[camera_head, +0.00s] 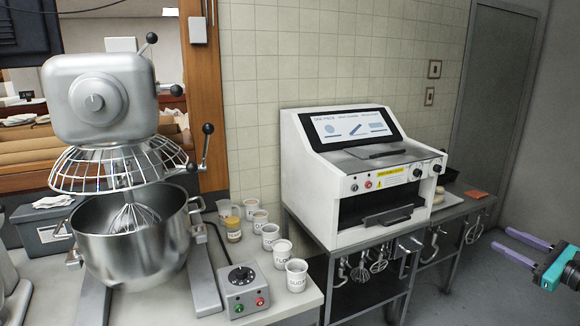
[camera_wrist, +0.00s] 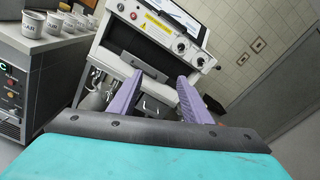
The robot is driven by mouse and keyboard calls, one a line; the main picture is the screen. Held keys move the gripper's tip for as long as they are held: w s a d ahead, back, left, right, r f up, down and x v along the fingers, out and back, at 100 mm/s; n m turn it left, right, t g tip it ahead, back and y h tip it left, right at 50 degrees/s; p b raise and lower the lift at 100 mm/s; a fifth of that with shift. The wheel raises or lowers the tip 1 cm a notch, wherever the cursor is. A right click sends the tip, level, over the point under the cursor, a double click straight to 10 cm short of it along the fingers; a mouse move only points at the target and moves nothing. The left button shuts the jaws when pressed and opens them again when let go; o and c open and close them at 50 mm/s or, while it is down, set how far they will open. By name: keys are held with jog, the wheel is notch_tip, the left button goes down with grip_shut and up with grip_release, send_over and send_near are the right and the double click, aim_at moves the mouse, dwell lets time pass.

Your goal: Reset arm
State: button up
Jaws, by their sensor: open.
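My gripper (camera_head: 527,246) shows at the right edge of the head view, with two purple fingers apart and nothing between them. It is in free air over the floor, to the right of the white dough press machine (camera_head: 310,190). In the wrist view my gripper (camera_wrist: 158,88) also shows open, its purple fingers spread with the machine's lower front and the stand behind them. The fingers appear apart from the machine. Most of my arm is outside the head view.
A mixer (camera_head: 100,95) with a steel bowl (camera_head: 135,250) stands at left. Several white cups (camera_head: 297,275) and a control box (camera_head: 243,291) are on the counter. Whisks and hooks (camera_head: 379,257) hang under the machine's stand. The floor (camera_head: 470,290) at right looks clear.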

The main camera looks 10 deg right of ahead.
jog(key=w+a+f+n+g+y, duration=0.1)
jog(key=w+a+f+n+g, duration=0.15)
jog(key=a+f, duration=0.65)
jog(key=w+a+f+n+g+y, duration=0.1)
jog(key=w+a+f+n+g, duration=0.2)
jog(key=a+f, duration=0.65)
jog(key=w+a+f+n+g+y, duration=0.15)
jog(key=w+a+f+g, duration=0.35)
jog(key=f, duration=0.6)
jog(key=s+a+f+n+g, duration=0.1)
jog(key=s+a+f+n, duration=0.25)
jog(key=a+f, duration=0.85)
jog(key=s+a+f+n+g+h, duration=0.2)
jog(key=s+a+f+n+g, duration=0.55)
jog(key=s+a+f, duration=0.7)
jog(key=s+a+f+n+g+h, duration=0.2)
jog(key=s+n, duration=0.3)
jog(key=s, duration=0.3)
jog(key=s+a+f+n+g+h, duration=0.2)
jog(key=s+a+f+n+h, duration=0.1)
jog(key=s, duration=0.5)
notch_tip(320, 180, down, 2)
jog(key=a+n, duration=0.1)
jog(key=n, duration=0.1)
jog(key=shift+s+f+n+h+b, duration=0.25)
jog(key=shift+n+h+b, duration=0.05)
jog(key=shift+h+b, duration=0.1)
